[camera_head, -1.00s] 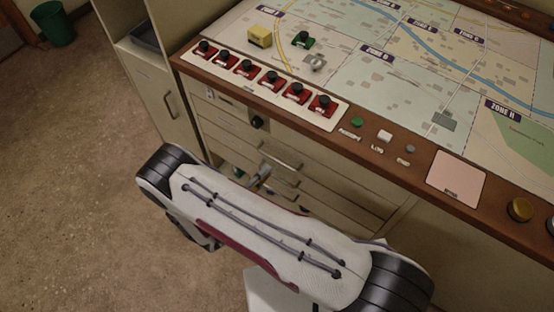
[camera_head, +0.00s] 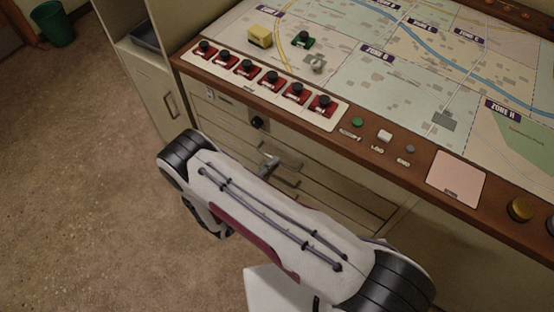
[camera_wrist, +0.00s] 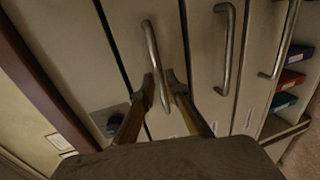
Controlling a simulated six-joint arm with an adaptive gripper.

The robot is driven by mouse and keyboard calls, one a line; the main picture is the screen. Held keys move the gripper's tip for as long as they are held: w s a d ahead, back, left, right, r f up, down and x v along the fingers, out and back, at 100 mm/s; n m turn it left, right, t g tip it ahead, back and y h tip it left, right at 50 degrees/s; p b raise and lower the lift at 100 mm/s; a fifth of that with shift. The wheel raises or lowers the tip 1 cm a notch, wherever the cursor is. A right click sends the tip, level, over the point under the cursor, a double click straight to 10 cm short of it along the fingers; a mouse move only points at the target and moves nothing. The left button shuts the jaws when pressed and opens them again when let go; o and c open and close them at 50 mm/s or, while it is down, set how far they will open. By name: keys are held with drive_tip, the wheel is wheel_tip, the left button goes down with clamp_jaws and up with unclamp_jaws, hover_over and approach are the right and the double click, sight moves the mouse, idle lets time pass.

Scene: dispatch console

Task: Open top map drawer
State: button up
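The top map drawer (camera_head: 312,166) is a pale front under the console's wooden edge, and it looks closed and flush. Its metal bar handle (camera_wrist: 151,45) stands out from the front in the wrist view. My gripper (camera_wrist: 161,85) has one finger on each side of this handle, with small gaps seeming to show, so it looks open around the bar. Whether the fingers touch the bar cannot be told.
Lower drawers have similar handles (camera_wrist: 223,50). Colored binders (camera_wrist: 291,80) sit in an open shelf beyond them. Red switches (camera_head: 270,80) line the console top. A cabinet (camera_head: 158,92) stands left; floor is clear there.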

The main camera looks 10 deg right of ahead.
drive_tip(key=shift+x, duration=1.55)
clamp_jaws()
drive_tip(key=f+v, duration=0.2)
drive_tip(key=v, duration=1)
drive_tip(key=s+f+v, duration=0.1)
drive_tip(key=f+v, duration=0.2)
drive_tip(key=v, duration=1)
drive_tip(key=shift+s+a, duration=0.2)
drive_tip(key=shift+a, duration=0.45)
drive_tip(key=shift+f, duration=0.1)
